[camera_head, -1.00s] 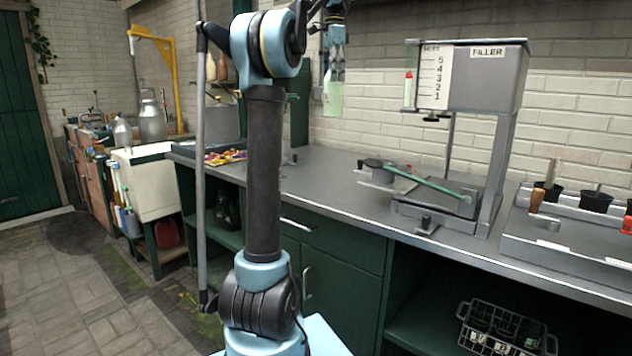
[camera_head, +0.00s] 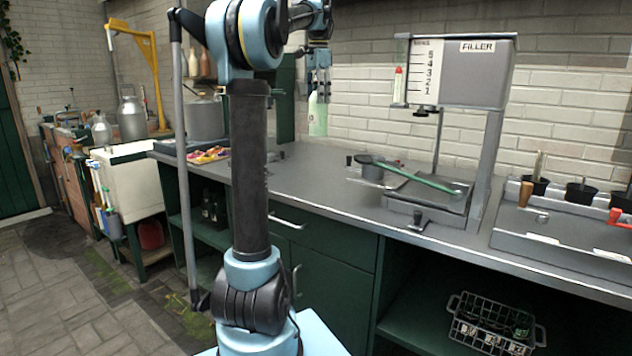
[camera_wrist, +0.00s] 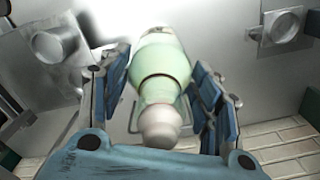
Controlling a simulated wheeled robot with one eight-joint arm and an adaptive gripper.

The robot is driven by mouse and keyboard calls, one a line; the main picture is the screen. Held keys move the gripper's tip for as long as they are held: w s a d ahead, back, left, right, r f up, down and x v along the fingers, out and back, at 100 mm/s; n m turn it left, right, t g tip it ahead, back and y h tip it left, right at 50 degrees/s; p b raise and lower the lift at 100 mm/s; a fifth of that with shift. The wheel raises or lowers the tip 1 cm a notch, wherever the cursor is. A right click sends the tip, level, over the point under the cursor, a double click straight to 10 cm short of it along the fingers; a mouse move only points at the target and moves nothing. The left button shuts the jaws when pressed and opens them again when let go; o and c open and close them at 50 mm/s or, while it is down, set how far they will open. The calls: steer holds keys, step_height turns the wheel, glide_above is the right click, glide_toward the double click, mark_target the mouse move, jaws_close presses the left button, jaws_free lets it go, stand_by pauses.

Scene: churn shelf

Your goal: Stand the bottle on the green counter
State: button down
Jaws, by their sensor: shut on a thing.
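My gripper (camera_head: 318,84) is shut on the pale green bottle (camera_head: 318,118), holding it by its upper part. The bottle hangs upright in the air in front of the white brick wall, over the back of the counter (camera_head: 305,190). Its base looks clear of the grey countertop, which tops dark green cabinets. The wrist view shows the bottle (camera_wrist: 165,75) between the two blue fingers (camera_wrist: 165,105), its pale neck and cap end toward the camera. The surface below it there is grey.
The filler machine (camera_head: 465,75) stands right of the bottle, with a green-handled tool (camera_head: 415,177) at its base. A tray of colourful items (camera_head: 208,155) and a large pot (camera_head: 204,118) are at left. A wire crate (camera_head: 490,325) sits on the lower shelf. The counter's middle is clear.

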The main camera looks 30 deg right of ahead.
mark_target(317, 105)
steer(key=shift+n, duration=0.5)
steer(key=f, duration=0.5)
steer(key=shift+s+a+f, duration=0.15)
steer(key=shift+s+f, duration=0.05)
steer(key=shift+f, duration=0.1)
step_height(317, 105, down, 10)
steer(key=shift+f, duration=0.1)
steer(key=c, duration=0.5)
jaws_free()
step_height(317, 105, up, 12)
steer(key=shift+a+r, duration=0.1)
